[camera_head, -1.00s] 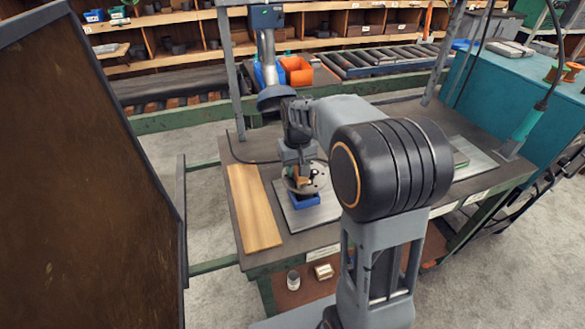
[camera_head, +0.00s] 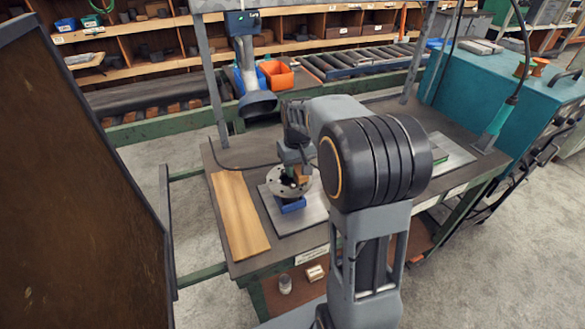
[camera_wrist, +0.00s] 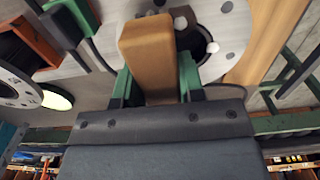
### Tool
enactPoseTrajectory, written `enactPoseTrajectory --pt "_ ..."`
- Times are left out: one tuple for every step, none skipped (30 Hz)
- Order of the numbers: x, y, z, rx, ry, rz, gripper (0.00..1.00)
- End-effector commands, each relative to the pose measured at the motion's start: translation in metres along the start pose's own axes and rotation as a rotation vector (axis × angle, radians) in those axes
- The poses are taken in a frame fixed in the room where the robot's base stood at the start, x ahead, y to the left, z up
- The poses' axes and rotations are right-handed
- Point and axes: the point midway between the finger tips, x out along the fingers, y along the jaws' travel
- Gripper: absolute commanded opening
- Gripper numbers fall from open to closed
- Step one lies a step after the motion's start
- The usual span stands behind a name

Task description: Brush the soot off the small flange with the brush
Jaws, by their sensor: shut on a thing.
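My gripper (camera_wrist: 155,82) is shut on the brush (camera_wrist: 148,50), whose tan block stands between the green fingers in the wrist view. In the head view the brush (camera_head: 303,177) is at the right side of the small flange (camera_head: 277,188), a grey disc with holes. The flange sits on a blue holder (camera_head: 291,206). Dark patches show around its centre; I cannot tell soot from the bore's shadow. In the wrist view the flange (camera_wrist: 232,25) lies behind the brush and is partly hidden. Bristle contact cannot be made out.
A wooden board (camera_head: 240,222) lies left of the grey plate (camera_head: 268,212) on the bench. A lamp-like head (camera_head: 257,103) hangs behind my gripper. A dark panel (camera_head: 75,180) stands at left, and a teal cabinet (camera_head: 480,85) at right. Another holed disc (camera_wrist: 15,88) shows in the wrist view.

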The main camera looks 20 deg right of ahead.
Motion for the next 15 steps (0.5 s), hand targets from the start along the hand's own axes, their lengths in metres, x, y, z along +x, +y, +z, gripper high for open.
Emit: enactPoseTrajectory --pt "-0.001 0.004 0.000 0.003 -0.001 0.000 0.17" --pt "-0.001 0.006 0.000 0.003 -0.001 0.000 0.17" --pt "-0.001 0.009 0.000 0.002 -0.001 0.000 0.17" --pt "-0.001 0.011 0.000 0.002 0.000 0.000 0.17" --pt "-0.002 0.013 0.000 0.002 0.000 0.000 0.17" --pt "-0.002 0.016 0.000 0.003 0.000 0.000 0.17" --pt "-0.002 0.018 0.000 0.003 0.000 0.000 0.17" --pt "-0.002 0.019 0.000 0.002 0.000 0.000 0.17" --pt "-0.002 0.019 0.000 0.001 0.000 0.000 0.17" --pt "-0.002 0.019 0.000 0.001 0.000 0.000 0.17" --pt "-0.002 0.019 0.000 0.000 0.000 0.000 0.17" --pt "-0.002 0.018 0.000 0.000 0.000 0.000 0.17" --pt "-0.001 0.017 0.000 0.000 0.000 0.000 0.17" --pt "-0.001 0.015 0.000 0.000 0.000 0.000 0.17" --pt "-0.001 0.013 0.000 -0.001 0.000 0.000 0.17"
